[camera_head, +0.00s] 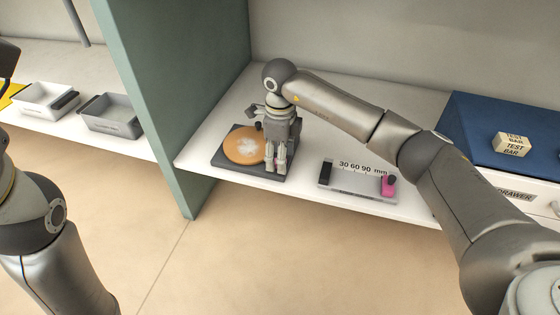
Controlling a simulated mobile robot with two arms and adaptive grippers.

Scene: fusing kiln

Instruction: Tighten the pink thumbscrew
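My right gripper (276,167) points down over the right part of a dark square base (228,160) that carries a round orange disc (243,145) with a pale centre. A little pink (280,160) shows at its fingertips. This may be the pink thumbscrew, but the fingers hide most of it. I cannot tell whether they grip it. A second pink part (388,187) with a dark knob is at the right end of a grey gauge marked 30 60 90 mm (350,182). My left gripper is out of view; only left arm links show at the left.
A teal upright panel (170,100) stands left of the shelf (310,185). Beyond it are a white tray (45,112) and a grey tray (112,128). At the right, test bars (511,143) lie on a blue surface (480,120) above a drawer (515,193).

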